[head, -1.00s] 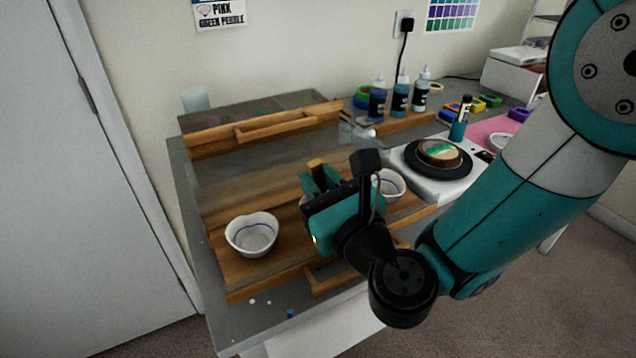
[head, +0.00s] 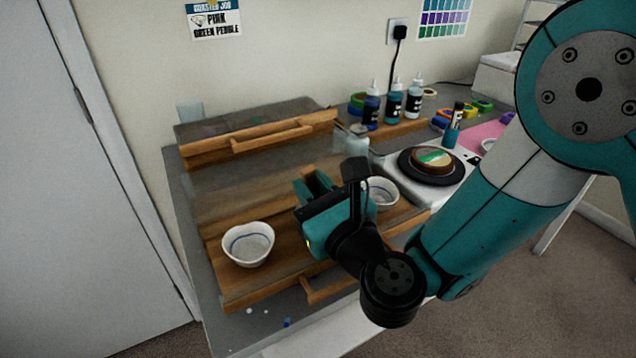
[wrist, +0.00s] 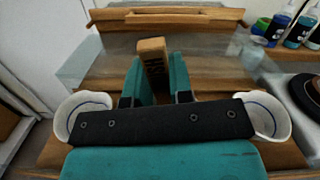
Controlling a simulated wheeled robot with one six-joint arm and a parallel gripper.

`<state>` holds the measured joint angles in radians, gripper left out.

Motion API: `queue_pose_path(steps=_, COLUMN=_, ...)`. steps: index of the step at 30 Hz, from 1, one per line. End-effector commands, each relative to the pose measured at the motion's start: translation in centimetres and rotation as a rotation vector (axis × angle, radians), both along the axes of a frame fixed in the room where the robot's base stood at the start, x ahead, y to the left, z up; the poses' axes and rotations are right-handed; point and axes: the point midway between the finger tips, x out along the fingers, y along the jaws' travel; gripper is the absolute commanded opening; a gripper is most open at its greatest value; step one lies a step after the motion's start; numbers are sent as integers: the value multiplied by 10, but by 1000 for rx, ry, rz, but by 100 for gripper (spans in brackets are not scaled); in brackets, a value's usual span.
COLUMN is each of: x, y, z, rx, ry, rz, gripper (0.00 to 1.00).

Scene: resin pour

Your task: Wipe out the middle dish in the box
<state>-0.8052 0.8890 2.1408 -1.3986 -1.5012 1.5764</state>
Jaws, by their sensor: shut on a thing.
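The box (head: 262,292) has wooden rails and stands on the grey bench. A white dish with a blue line inside, the left dish (head: 247,243), sits at its left. The right dish (head: 382,192) is partly behind my gripper. Both dishes also show at the sides of the wrist view, left (wrist: 75,105) and right (wrist: 268,115). No middle dish is visible; my gripper hides the space between them. My gripper (head: 314,185) is over the box. In the wrist view, its teal fingers are shut on a wooden block (wrist: 153,62) with dark lettering.
A raised wooden rail with a handle (head: 272,135) is at the box's back. Right of the box are a turntable (head: 435,177) with a round piece on it, bottles (head: 393,106) and a dark pen in a teal cup (head: 452,132).

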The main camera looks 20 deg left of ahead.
Motion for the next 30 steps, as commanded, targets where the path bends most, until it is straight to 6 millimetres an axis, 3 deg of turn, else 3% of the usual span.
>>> queue_pose_path(steps=12, x=-8, y=-6, z=-1, rx=-1, ry=1, rz=-1, gripper=0)
queue_pose_path(steps=30, x=5, y=-8, z=1, rx=-1, ry=1, rz=-1, gripper=0)
